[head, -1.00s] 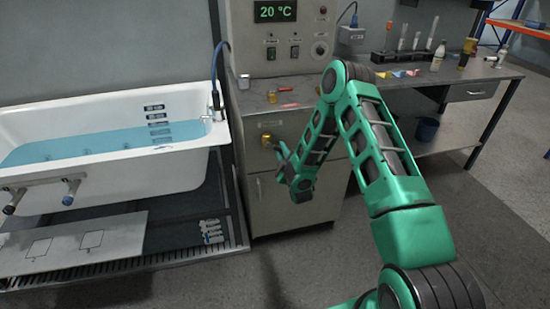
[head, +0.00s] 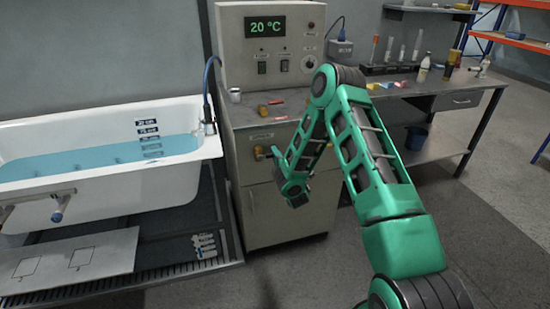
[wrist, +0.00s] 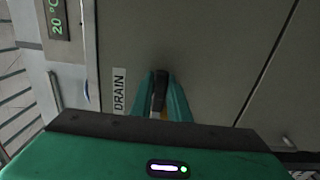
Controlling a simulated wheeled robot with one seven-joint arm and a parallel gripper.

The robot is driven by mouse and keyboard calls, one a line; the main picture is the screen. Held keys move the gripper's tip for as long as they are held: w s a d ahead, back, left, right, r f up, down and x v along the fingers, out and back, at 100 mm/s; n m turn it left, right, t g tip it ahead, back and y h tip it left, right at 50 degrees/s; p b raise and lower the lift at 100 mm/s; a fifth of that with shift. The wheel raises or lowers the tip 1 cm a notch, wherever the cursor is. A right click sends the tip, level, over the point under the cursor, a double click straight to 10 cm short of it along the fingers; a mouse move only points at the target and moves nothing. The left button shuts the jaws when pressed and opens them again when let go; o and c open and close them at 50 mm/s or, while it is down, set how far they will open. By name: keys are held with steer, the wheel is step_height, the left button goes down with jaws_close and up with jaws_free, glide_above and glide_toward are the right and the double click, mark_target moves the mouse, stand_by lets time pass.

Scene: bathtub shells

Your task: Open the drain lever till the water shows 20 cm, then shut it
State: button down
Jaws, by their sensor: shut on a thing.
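The drain lever (head: 259,153) is a brass-coloured fitting on the front of the grey cabinet. In the wrist view its dark handle (wrist: 159,90) stands between my green fingers, beside the DRAIN label (wrist: 119,90). My gripper (wrist: 161,93) is shut on the handle; in the head view it reaches the cabinet front from the right (head: 275,155). The white bathtub (head: 95,194) at the left holds blue water (head: 90,158). Depth labels (head: 147,123) run down its inner wall, some above and some below the waterline; their figures are too small to read surely.
The control box (head: 265,50) on the cabinet shows 20 °C, a temperature. A small white cup (head: 235,95) and red items lie on the cabinet top. A workbench (head: 440,92) with bottles and tubes stands at the right. The floor (head: 500,200) at the right is clear.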

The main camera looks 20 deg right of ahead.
steer(key=shift+a, duration=0.15)
steer(key=c, duration=1.7)
jaws_free()
steer(key=shift+s, duration=0.1)
steer(key=s, duration=1)
steer(key=shift+s+a, duration=0.2)
steer(key=shift+a, duration=0.15)
